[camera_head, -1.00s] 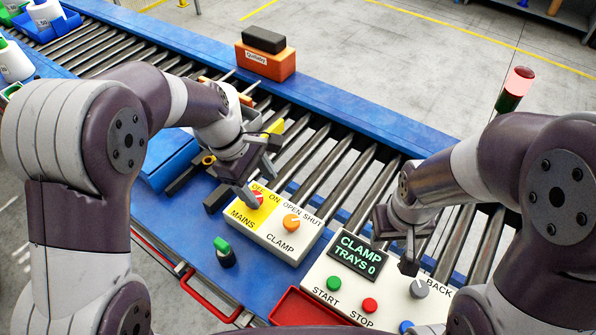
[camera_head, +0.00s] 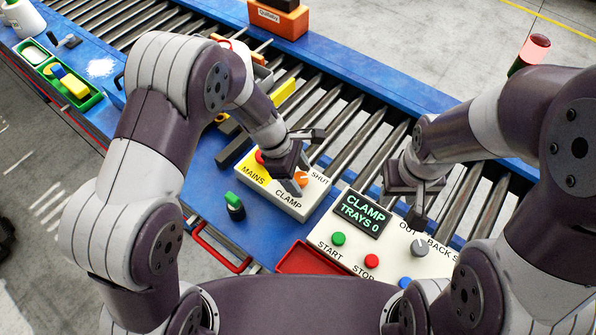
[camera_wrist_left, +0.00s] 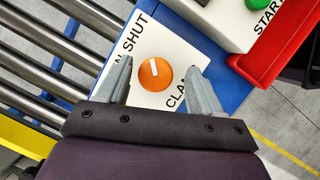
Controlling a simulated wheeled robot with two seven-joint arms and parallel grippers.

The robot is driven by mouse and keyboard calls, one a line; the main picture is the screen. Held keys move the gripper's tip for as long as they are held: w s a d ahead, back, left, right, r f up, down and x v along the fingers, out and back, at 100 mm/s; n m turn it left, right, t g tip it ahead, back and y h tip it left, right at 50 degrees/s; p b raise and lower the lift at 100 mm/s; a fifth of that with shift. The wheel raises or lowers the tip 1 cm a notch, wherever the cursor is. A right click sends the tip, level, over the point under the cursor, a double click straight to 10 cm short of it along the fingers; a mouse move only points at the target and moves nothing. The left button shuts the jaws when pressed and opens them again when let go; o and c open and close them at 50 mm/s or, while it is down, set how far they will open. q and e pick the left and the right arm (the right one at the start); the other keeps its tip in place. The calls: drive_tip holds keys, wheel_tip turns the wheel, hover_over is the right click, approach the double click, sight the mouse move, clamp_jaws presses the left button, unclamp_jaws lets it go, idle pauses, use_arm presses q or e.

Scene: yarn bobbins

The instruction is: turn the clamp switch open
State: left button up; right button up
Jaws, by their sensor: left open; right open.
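The clamp switch is an orange knob (camera_head: 301,179) on a white and yellow box (camera_head: 302,208), beside the yellow MAINS part with its red knob (camera_head: 260,156). My left gripper (camera_head: 298,174) is over the clamp switch, partly hiding it. In the left wrist view the orange knob (camera_wrist_left: 154,76) lies between the two open grey fingers (camera_wrist_left: 158,68), with visible gaps on both sides. Its white mark points toward the SHUT lettering (camera_wrist_left: 132,33). The word OPEN is mostly out of frame there. My right gripper (camera_head: 417,217) is open and empty above the control panel.
The control panel (camera_head: 382,252) has a display reading CLAMP TRAYS 0, START and STOP buttons and a grey selector (camera_head: 418,247). A green-topped knob (camera_head: 234,203) stands on the blue frame. A red tray (camera_head: 305,259) is in front. The roller conveyor (camera_head: 340,135) runs behind.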

use_arm(q)
drive_tip(key=shift+w, duration=0.1)
drive_tip(key=shift+w+a+f, duration=0.1)
drive_tip(key=shift+w+f, duration=0.05)
drive_tip(key=shift+w, duration=0.05)
drive_tip(key=c, duration=0.4)
drive_tip(key=shift+w, duration=0.1)
drive_tip(key=c, duration=0.5)
drive_tip(key=shift+c, duration=0.6)
use_arm(e)
drive_tip(key=shift+w+f, duration=0.1)
drive_tip(key=shift+w, duration=0.2)
